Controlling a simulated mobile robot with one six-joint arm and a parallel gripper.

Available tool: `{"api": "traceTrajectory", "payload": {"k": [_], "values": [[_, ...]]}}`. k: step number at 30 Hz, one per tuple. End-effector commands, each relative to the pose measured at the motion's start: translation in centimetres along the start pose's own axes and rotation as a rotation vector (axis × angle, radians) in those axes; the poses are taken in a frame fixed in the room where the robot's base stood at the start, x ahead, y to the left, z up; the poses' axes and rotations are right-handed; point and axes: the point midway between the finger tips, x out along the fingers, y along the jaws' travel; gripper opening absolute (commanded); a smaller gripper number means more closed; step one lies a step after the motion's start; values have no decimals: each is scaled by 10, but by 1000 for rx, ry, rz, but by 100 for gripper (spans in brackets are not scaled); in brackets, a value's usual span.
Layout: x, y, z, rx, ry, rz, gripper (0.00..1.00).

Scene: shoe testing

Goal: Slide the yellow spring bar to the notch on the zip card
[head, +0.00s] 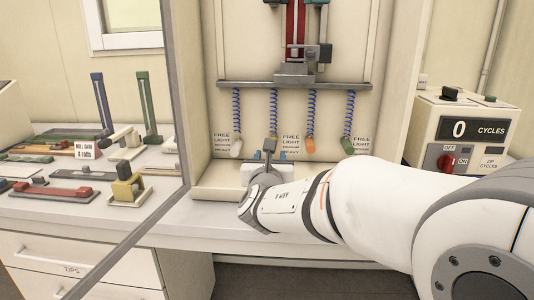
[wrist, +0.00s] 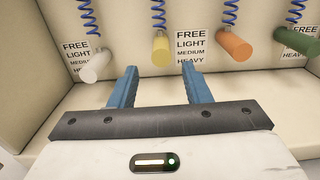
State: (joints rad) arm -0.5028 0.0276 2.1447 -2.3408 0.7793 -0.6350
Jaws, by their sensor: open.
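The yellow spring bar (wrist: 161,49) hangs from a blue coiled spring in the wrist view, ahead of my open gripper (wrist: 160,68). It lies above the gap between the blue fingertips, with nothing gripped. In the head view my gripper (head: 264,156) is in front of the lower cabinet wall and partly covers the bar. A card (wrist: 190,46) printed FREE, LIGHT, MEDIUM, HEAVY is just right of the yellow bar; it also shows in the head view (head: 291,143). Similar cards stand by the white and green bars. I cannot tell which is the zip card, and no notch is clear.
A white bar (wrist: 96,66) hangs left of the yellow one; orange (wrist: 234,46) and green (wrist: 296,42) bars hang to the right. A grey rail (head: 294,84) holds the springs. A cycle counter box (head: 459,130) stands right. The cabinet floor below the bars looks clear.

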Motion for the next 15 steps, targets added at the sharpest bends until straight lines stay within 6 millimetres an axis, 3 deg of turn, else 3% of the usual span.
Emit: {"api": "traceTrajectory", "payload": {"k": [9, 15], "values": [[50, -2, -1, -1, 1, -5, 44], [69, -2, 0, 1, 1, -5, 44]]}}
